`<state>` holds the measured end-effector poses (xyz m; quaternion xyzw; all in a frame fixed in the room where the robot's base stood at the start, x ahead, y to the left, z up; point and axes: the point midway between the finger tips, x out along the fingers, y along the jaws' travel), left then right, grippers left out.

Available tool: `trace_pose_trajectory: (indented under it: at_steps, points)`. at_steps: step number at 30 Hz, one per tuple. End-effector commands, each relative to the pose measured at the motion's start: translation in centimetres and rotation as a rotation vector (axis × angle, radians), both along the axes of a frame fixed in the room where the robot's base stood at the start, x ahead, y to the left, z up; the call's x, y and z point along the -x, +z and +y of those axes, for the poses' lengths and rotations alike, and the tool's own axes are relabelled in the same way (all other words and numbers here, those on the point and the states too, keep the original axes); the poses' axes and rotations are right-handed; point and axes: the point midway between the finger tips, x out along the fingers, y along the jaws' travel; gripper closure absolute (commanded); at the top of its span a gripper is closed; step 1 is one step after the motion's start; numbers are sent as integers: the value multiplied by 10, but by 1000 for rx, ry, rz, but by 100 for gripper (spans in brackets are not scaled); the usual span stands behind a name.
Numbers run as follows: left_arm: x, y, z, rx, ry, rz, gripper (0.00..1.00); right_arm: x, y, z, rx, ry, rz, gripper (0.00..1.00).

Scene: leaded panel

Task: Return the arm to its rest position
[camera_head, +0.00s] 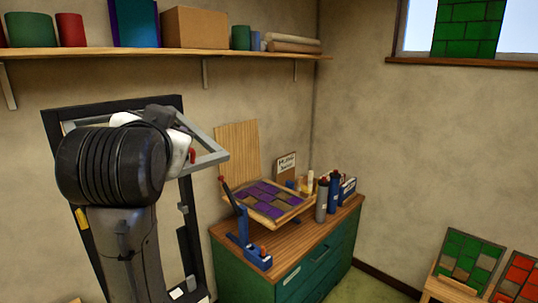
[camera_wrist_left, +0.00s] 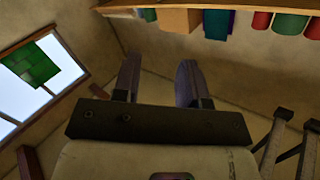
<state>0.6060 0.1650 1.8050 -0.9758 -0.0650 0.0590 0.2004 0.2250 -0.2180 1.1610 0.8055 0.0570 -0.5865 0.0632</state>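My left arm (camera_head: 110,185) stands raised at the left of the head view, its large dark joint close to the camera. The gripper on it cannot be made out there. In the left wrist view my left gripper (camera_wrist_left: 158,78) has its two fingers apart, with nothing between them and bare wall behind. My right gripper is in neither view. A panel of purple and tan panes (camera_head: 268,200) lies on a tilted wooden board on the green cabinet (camera_head: 290,278).
A dark upright frame with a grey bracket (camera_head: 208,150) stands right behind my arm. A wall shelf (camera_head: 150,52) with boxes and rolls runs above. Green (camera_head: 468,258) and red panels (camera_head: 516,280) stand at the right.

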Motion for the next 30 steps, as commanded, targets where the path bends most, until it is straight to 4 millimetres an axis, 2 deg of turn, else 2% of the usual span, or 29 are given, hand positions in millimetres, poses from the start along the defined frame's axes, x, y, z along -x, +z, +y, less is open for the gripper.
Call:
trace_pose_trajectory:
  at_steps: [2, 4, 8, 11, 14, 20, 26, 30]
  points:
    - [22, 15, 1, 103, -39, -97, 61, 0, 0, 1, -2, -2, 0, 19]
    - [35, 13, 2, 183, -74, -144, 61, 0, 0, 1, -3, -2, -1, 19]
    - [46, -19, 7, 284, -123, -165, 61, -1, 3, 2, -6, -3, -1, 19]
    - [50, -50, 9, 326, -147, -148, 61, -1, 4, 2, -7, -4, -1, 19]
    - [54, -89, 12, 350, -161, -112, 61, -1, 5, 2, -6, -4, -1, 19]
    - [70, -193, 20, 355, -172, 28, 61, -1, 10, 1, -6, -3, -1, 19]
    - [104, -303, 28, 347, -154, 221, 61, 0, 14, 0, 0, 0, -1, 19]
    - [138, -376, 34, 339, -124, 375, 61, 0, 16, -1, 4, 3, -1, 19]
